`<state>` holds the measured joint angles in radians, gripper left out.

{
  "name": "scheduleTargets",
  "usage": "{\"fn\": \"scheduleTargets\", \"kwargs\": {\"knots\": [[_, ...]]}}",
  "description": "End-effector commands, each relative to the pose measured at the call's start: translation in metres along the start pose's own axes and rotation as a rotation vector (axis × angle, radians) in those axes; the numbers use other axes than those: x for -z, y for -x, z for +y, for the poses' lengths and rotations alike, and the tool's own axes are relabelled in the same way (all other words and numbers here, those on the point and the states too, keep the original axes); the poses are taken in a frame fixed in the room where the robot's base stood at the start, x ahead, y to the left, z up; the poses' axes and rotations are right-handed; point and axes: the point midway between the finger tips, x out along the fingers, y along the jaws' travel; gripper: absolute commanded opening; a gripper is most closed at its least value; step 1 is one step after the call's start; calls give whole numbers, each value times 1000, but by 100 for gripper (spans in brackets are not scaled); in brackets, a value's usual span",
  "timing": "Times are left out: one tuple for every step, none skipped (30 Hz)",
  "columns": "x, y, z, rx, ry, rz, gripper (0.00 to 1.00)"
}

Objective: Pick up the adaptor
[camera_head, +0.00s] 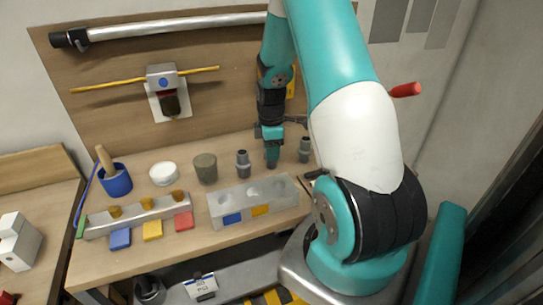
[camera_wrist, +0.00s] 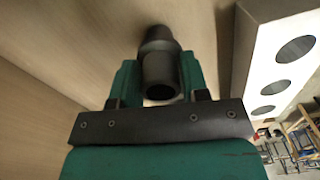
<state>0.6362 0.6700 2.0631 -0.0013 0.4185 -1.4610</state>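A dark grey adaptor (camera_wrist: 160,65), a stepped cylinder, sits between the two green fingers of my gripper (camera_wrist: 160,80) in the wrist view. The fingers lie close against both its sides, and it appears gripped. In the head view my gripper (camera_head: 271,155) points down just above the table, between two other grey adaptors. One adaptor (camera_head: 243,164) stands upright to its left and another (camera_head: 304,150) to its right. The held adaptor is hard to tell apart from the fingers in the head view; whether it touches the table is unclear.
A grey block with round holes (camera_head: 290,194) lies in front of my gripper and shows at right in the wrist view (camera_wrist: 262,60). A grey-green cup (camera_head: 205,169), a white round dish (camera_head: 163,174) and a blue pot (camera_head: 116,182) stand to the left. A wooden backboard (camera_head: 225,80) rises behind.

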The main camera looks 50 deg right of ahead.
Motion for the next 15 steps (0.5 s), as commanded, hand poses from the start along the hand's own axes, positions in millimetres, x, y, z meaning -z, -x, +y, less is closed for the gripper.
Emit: {"fn": "scheduleTargets", "kwargs": {"knots": [[0, 0, 0, 1, 0, 0, 25], [0, 0, 0, 1, 0, 0, 18], [0, -1, 0, 1, 0, 0, 12], [0, -1, 0, 2, 0, 0, 12], [0, -1, 0, 2, 0, 0, 12], [0, -1, -1, 2, 0, 0, 12], [0, -1, -1, 2, 0, 0, 12], [0, -1, -1, 3, 0, 0, 12], [0, -1, -1, 3, 0, 0, 12], [0, -1, -1, 3, 0, 0, 12], [0, -2, -1, 4, 0, -1, 12], [0, -2, -1, 4, 0, -1, 12], [0, -2, -1, 4, 0, -1, 12], [0, -1, -1, 4, 0, -1, 12], [0, 0, -1, 4, 0, -1, 12]]}}
